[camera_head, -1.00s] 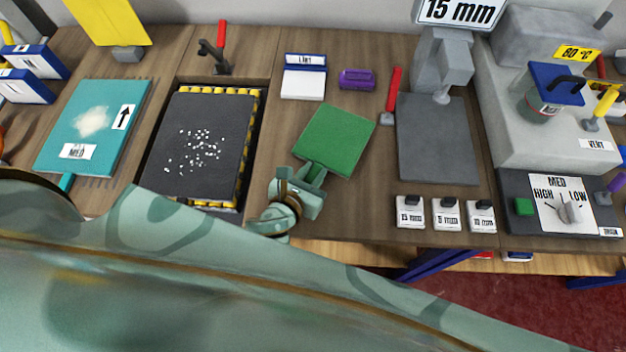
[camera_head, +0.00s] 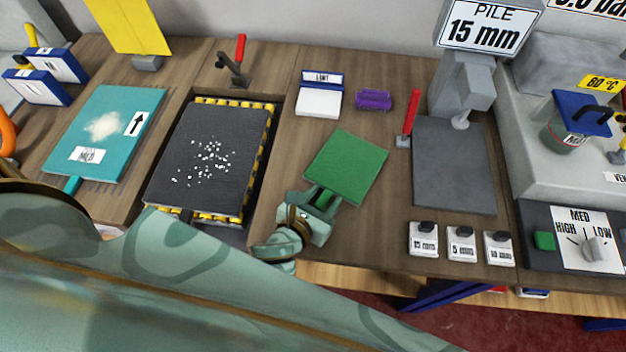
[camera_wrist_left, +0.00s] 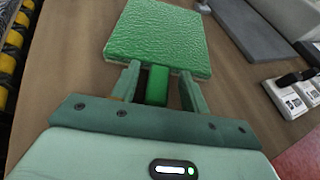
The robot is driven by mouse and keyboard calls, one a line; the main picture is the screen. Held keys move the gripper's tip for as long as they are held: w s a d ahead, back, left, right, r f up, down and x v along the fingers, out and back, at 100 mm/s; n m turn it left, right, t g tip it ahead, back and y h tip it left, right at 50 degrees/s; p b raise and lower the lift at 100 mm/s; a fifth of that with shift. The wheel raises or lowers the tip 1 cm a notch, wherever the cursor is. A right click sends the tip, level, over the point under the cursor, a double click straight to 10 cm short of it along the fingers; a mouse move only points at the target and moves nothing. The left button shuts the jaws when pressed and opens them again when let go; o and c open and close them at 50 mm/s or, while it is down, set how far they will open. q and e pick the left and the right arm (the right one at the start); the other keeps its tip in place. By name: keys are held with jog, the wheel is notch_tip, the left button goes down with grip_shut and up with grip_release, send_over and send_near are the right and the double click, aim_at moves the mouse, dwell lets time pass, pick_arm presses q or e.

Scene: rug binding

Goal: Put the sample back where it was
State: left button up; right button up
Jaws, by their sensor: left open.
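The green square sample (camera_head: 347,165) lies flat on the wooden bench, with a short green tab on its near edge. It also shows in the left wrist view (camera_wrist_left: 160,38), with the tab (camera_wrist_left: 157,86) pointing at my wrist. My left gripper (camera_head: 322,197) is at the sample's near edge. In the left wrist view my left gripper (camera_wrist_left: 159,88) is open, one finger on each side of the tab, with gaps between. My right gripper is not in view.
A black speckled pad (camera_head: 210,160) sits in a recess left of the sample. A teal board (camera_head: 105,135) lies further left. A grey plate (camera_head: 454,165) with a press lies right, several small weights (camera_head: 461,243) before it. A purple block (camera_head: 373,99) and lint box (camera_head: 319,100) stand behind.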

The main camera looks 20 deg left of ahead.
pick_arm(q)
jog(key=v, duration=1)
jog(key=shift+s, duration=0.3)
jog(key=shift+s+a+r, duration=0.15)
jog(key=shift+s+r, duration=0.25)
jog(key=shift+s, duration=0.1)
